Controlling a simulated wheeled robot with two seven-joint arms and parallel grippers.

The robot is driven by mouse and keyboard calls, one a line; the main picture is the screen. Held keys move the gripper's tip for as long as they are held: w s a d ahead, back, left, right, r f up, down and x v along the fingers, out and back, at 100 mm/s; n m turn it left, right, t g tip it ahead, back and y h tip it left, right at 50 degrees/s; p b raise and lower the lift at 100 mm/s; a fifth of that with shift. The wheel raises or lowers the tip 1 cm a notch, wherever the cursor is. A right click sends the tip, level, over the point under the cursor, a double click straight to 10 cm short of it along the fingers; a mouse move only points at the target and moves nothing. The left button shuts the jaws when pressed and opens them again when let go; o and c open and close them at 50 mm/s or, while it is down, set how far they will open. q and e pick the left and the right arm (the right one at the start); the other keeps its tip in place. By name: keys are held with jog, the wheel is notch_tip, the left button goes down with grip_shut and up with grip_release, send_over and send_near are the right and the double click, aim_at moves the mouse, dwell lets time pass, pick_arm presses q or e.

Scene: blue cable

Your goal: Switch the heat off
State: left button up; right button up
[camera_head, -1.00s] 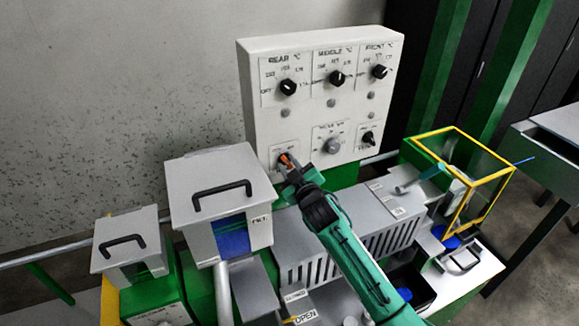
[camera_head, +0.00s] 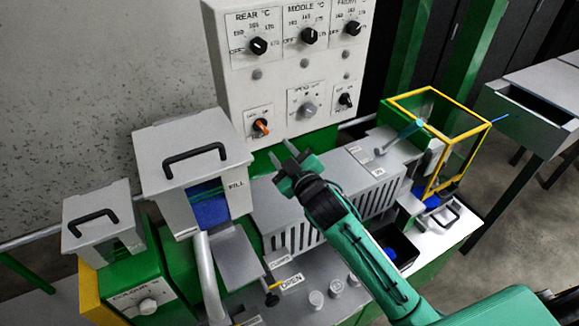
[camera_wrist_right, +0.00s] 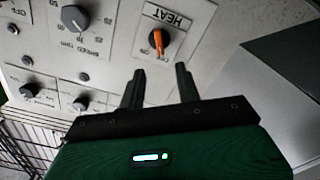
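The heat switch (camera_head: 261,126) is a black rotary knob with an orange handle, low on the left of the white control panel (camera_head: 226,85). In the right wrist view the orange handle (camera_wrist_right: 158,42) sits beside an upside-down HEAT label (camera_wrist_right: 166,17); its setting marks are too small to read. My right gripper (camera_head: 283,152) is just below and right of the switch, apart from it. In the right wrist view its two fingers (camera_wrist_right: 160,70) are spread with nothing between them. My left gripper is out of view.
Other panel knobs are close by, including a grey one (camera_head: 308,110) and the black REAR dial (camera_head: 258,46). A lidded grey box (camera_head: 165,150) stands left of my gripper. A slotted grey housing (camera_head: 365,188) and a yellow-framed guard (camera_head: 457,107) are to the right.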

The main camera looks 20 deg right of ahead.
jog(key=shift+s+d+b, duration=0.2)
jog(key=shift+s, duration=0.75)
jog(key=shift+s+d+b, duration=0.15)
jog(key=shift+s+d, duration=0.05)
jog(key=shift+s, duration=0.7)
